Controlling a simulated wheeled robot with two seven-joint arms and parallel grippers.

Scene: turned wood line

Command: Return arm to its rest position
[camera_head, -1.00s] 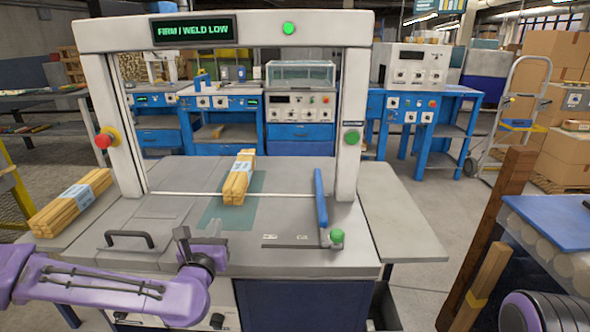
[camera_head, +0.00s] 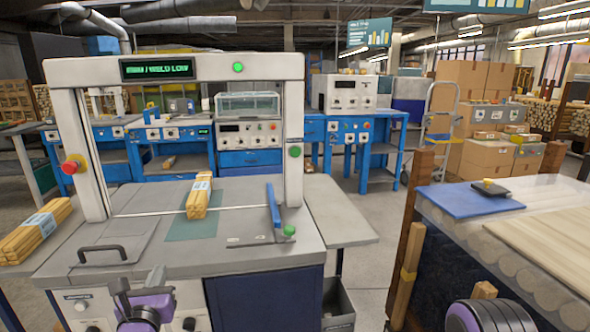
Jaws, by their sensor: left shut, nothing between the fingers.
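My left gripper (camera_head: 139,286) shows at the bottom left of the head view, dark with a purple wrist below it. It is shut and empty, in front of the grey-topped machine (camera_head: 260,255) near its front edge and black handle. A banded bundle of wooden sticks (camera_head: 198,198) lies on the machine's bed under the white frame, apart from the gripper. A purple and black part of my right arm (camera_head: 490,316) shows at the bottom right. My right gripper is not in view.
A second stick bundle (camera_head: 35,232) lies at the machine's left side. At right is a bench with a blue mat (camera_head: 470,201) and a pale board (camera_head: 550,240). Wooden posts (camera_head: 408,250) stand between machine and bench. Blue workstations and cartons (camera_head: 488,155) stand behind.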

